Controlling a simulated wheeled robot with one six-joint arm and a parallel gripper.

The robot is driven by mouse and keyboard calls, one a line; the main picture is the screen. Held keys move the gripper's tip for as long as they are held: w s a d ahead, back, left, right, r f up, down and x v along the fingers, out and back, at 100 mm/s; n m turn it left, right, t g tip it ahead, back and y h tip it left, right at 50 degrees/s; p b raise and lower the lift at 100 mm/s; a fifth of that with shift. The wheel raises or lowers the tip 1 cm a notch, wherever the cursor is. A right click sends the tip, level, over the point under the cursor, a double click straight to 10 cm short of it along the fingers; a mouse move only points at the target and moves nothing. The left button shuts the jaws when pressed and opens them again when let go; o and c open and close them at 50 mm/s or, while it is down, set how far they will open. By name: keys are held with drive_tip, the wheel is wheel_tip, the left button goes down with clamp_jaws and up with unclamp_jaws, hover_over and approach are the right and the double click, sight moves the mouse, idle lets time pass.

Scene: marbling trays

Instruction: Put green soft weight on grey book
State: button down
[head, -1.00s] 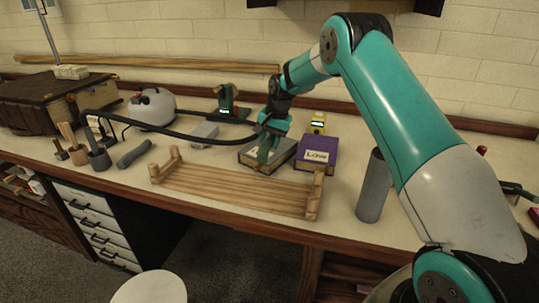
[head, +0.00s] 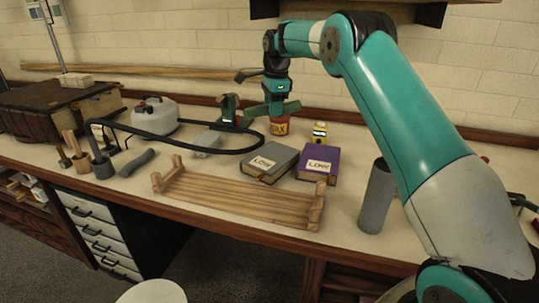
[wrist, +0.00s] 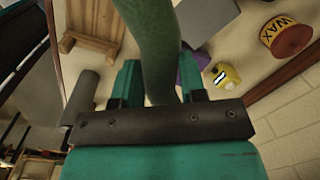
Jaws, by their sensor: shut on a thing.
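The green soft weight (wrist: 150,45) is a long dark green piece held between the fingers of my gripper (wrist: 160,92) in the wrist view. In the head view, my gripper (head: 277,104) is raised behind the grey book, in front of the wax tin, with the weight (head: 292,107) sticking out sideways. The grey book (head: 283,157) lies flat on the bench with a white "LOW" label and nothing on top. It also shows in the wrist view (wrist: 207,15), partly hidden by the weight.
A purple book (head: 329,172) lies right of the grey one. A yellow device (head: 320,132) and a wax tin (head: 279,128) stand behind. A wooden rack (head: 235,203) is in front, a grey cylinder (head: 376,195) right, a black hose (head: 200,149) left.

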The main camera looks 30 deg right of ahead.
sight(273, 169)
drive_tip(key=m, duration=0.6)
drive_tip(key=shift+w+d+m, duration=0.3)
drive_tip(key=shift+w, duration=0.1)
drive_tip(key=shift+f, duration=0.25)
wheel_tip(273, 169, down, 19)
drive_tip(key=shift+f+b, duration=0.2)
drive_tip(key=shift+b, duration=0.45)
drive_tip(key=shift+f, duration=0.1)
drive_tip(key=c, duration=0.7)
unclamp_jaws()
